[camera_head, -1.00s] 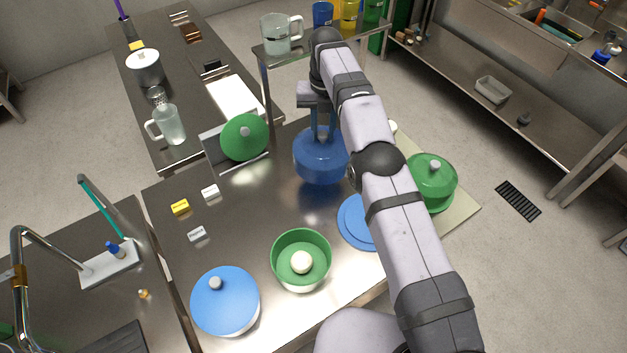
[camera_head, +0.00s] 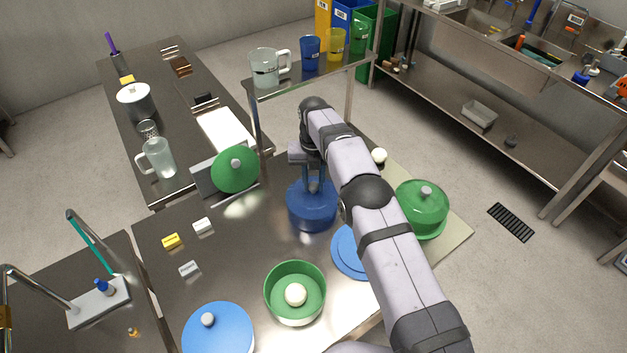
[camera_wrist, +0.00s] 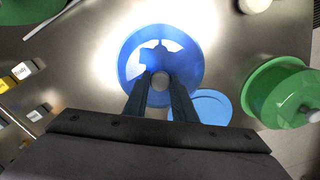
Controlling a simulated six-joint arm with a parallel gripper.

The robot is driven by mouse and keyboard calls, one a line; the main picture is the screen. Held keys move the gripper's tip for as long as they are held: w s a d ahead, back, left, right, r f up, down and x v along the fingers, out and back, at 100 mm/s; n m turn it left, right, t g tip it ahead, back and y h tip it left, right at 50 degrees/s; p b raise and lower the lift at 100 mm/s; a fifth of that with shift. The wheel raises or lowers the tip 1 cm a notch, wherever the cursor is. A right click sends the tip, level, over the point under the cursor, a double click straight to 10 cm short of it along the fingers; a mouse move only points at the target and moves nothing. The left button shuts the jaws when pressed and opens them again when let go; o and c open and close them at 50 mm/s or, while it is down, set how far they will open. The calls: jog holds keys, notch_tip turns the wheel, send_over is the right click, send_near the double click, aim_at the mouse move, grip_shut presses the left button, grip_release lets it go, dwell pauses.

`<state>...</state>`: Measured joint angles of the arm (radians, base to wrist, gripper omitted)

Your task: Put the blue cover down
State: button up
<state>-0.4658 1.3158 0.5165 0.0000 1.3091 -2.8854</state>
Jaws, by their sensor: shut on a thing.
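The blue cover (camera_head: 311,212) is held by its grey knob in my gripper (camera_head: 313,186), over the middle of the steel table (camera_head: 235,245). In the wrist view, my gripper (camera_wrist: 160,95) has its fingers on either side of the knob, and the round blue cover (camera_wrist: 190,58) lies beneath, roughly level. The cover is low, at or just above the table top; I cannot tell whether it touches. A flat blue disc (camera_head: 347,254) lies close by at the front right, partly hidden by my arm. Another blue lid (camera_head: 218,335) sits on a pale bowl at the front left.
A green bowl (camera_head: 295,310) with a white ball stands in front. A green lidded pot (camera_head: 422,208) is at the right. A green lid (camera_head: 235,170) leans at the back left. Small yellow (camera_head: 171,241) and white blocks lie at the left. Bare table lies left of the cover.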

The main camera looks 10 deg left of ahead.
jog(key=shift+f, duration=0.3)
jog(key=o, duration=1)
jog(key=shift+r+p, duration=1.2)
jog(key=shift+r, duration=4.9)
